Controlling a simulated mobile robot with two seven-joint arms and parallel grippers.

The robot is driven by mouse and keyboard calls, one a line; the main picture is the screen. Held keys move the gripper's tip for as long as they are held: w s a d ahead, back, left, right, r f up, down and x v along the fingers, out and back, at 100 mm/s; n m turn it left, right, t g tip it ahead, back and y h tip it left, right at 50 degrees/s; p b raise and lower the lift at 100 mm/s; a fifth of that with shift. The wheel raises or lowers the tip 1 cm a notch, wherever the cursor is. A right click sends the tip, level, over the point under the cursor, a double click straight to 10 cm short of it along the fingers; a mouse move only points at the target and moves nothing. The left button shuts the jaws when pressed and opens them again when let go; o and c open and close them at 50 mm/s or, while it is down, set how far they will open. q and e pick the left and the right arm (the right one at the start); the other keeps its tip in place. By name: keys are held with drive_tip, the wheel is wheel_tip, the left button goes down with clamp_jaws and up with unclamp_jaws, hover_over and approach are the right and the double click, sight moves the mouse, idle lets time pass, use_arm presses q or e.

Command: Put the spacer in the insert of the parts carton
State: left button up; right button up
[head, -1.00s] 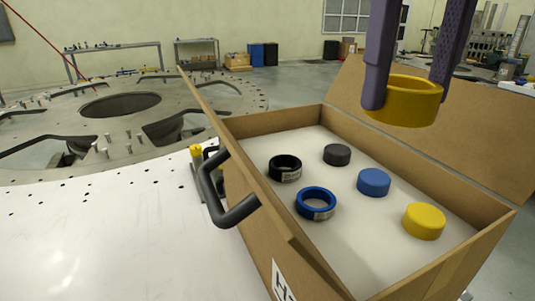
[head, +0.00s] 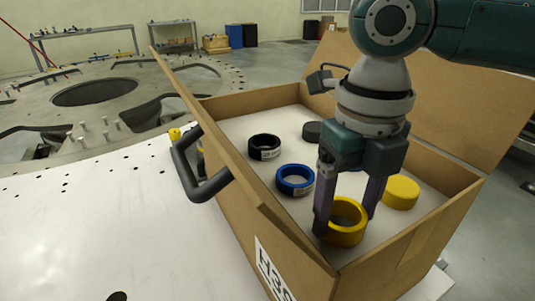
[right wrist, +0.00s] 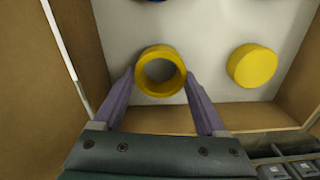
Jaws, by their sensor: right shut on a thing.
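The yellow ring-shaped spacer (head: 345,236) is inside the open parts carton (head: 262,222), near its front corner. My right gripper (head: 346,222) points down and is shut on the spacer, one finger on each side. The right wrist view also shows the spacer (right wrist: 160,91) between the fingers, with its hole facing the camera. The spacer is low over the white insert (head: 235,128); I cannot tell whether it touches it or is seated in it. My left gripper is not in view.
The insert also holds a black ring (head: 264,148), a blue ring (head: 295,182), a dark plug (head: 312,131) and a yellow plug (head: 401,192). A blue plug is mostly hidden behind my gripper. A black handle (head: 203,190) stands out left of the carton.

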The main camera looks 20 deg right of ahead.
drive_tip(key=shift+f, duration=0.15)
drive_tip(key=o, duration=1.4)
wheel_tip(320, 180, up, 12)
drive_tip(key=shift+r+b, duration=0.2)
drive_tip(key=shift+b, duration=0.75)
